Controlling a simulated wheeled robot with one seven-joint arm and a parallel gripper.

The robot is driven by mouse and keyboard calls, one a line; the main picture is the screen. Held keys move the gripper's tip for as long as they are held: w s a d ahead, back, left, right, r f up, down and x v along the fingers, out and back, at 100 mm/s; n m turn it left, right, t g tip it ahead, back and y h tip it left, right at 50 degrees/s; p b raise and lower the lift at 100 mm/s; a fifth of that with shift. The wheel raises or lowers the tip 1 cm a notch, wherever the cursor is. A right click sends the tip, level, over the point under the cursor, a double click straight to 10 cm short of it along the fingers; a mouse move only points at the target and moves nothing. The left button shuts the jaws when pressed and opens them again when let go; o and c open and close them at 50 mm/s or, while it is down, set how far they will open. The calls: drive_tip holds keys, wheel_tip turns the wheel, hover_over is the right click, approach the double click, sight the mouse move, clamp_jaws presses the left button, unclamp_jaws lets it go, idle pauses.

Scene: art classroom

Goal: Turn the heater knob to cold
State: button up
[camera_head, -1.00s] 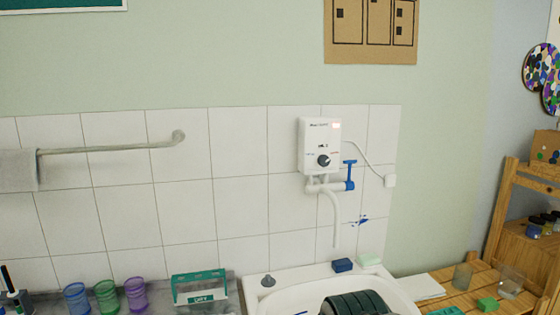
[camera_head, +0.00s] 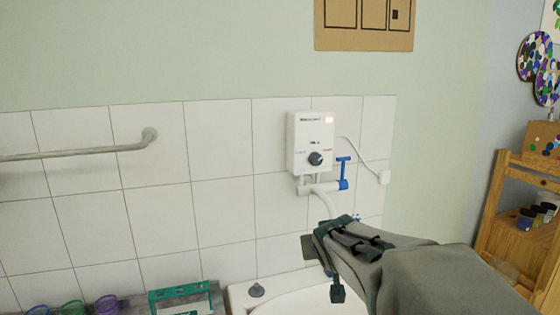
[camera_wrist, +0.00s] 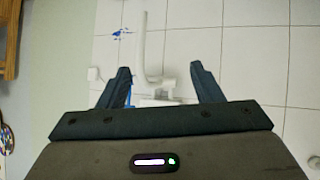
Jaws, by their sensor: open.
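A white wall heater (camera_head: 298,135) with a lit red display is fixed to the tiled wall. Its round dark knob (camera_head: 315,158) is on the lower front, between a bluish label at left and a reddish one at right. The knob's exact pointing is too small to tell. My gripper (camera_head: 322,268) is open and empty, below the heater and in front of the basin, apart from the knob. In the wrist view, my gripper (camera_wrist: 161,82) shows both fingers spread, with the white spout (camera_wrist: 146,50) between them. The knob is not visible there.
A white pipe with a blue valve handle (camera_head: 344,172) sits just below the heater. The white basin (camera_head: 240,296) is partly hidden by my arm. A green rack (camera_head: 180,294) and several cups stand at lower left; a wooden shelf (camera_head: 520,215) is at right.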

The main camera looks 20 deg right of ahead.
sight(318, 161)
drive_tip(key=w+d+r+n+t+y, duration=0.35)
drive_tip(key=w+d+r+t, duration=0.55)
drive_tip(key=w, duration=0.4)
drive_tip(key=shift+m+g+y, duration=0.25)
drive_tip(key=shift+g+y, duration=0.2)
drive_tip(key=shift+g, duration=0.25)
drive_tip(key=w+p, duration=0.1)
drive_tip(key=w, duration=0.3)
drive_tip(key=w+p, duration=0.1)
drive_tip(key=w, duration=0.4)
drive_tip(key=w+p, duration=0.2)
drive_tip(key=w, duration=0.2)
drive_tip(key=shift+w+d+r, duration=0.2)
drive_tip(key=shift+d+r, duration=0.1)
drive_tip(key=shift+r, duration=0.1)
drive_tip(key=c, duration=1)
